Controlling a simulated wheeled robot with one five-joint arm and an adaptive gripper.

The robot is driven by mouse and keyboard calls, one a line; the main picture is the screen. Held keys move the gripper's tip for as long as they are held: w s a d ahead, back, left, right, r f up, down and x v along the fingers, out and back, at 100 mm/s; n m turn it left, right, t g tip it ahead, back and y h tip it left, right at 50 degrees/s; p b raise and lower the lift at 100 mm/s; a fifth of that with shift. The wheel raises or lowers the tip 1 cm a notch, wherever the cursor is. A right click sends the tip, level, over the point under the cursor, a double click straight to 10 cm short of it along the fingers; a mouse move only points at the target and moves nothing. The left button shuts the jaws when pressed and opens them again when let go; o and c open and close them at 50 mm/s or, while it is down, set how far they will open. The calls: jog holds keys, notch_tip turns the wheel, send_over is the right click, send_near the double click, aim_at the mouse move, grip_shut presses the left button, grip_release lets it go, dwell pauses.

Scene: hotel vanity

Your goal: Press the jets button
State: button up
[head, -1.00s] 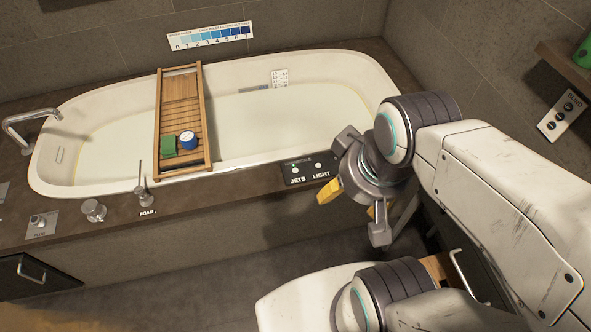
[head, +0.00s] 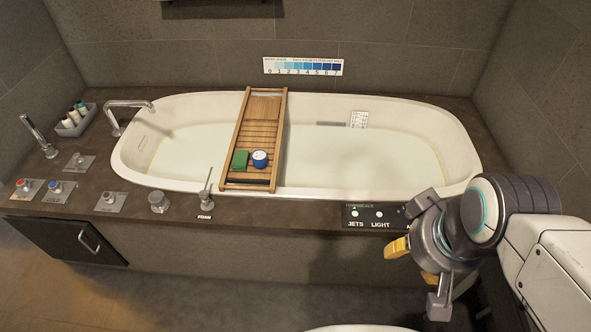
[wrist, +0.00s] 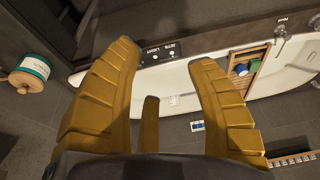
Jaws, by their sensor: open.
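The jets button (head: 355,213) is a small white round button above the word JETS, at the left of a dark panel (head: 346,224) on the tub's front ledge. A light button (head: 380,214) sits to its right. The panel also shows in the wrist view (wrist: 142,60), upside down beyond my fingertips. My gripper (head: 413,262) is open and empty, with yellow fingers. In the head view it is right of and below the jets button, apart from it, and overlaps the panel's right end. In the wrist view my gripper (wrist: 166,58) has its fingers spread wide.
A white bathtub (head: 205,107) holds water, with a wooden tray (head: 262,182) across it. A lever marked FOAM (head: 206,196) and several knobs stand left along the ledge.

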grip_shut()
dwell(1.5)
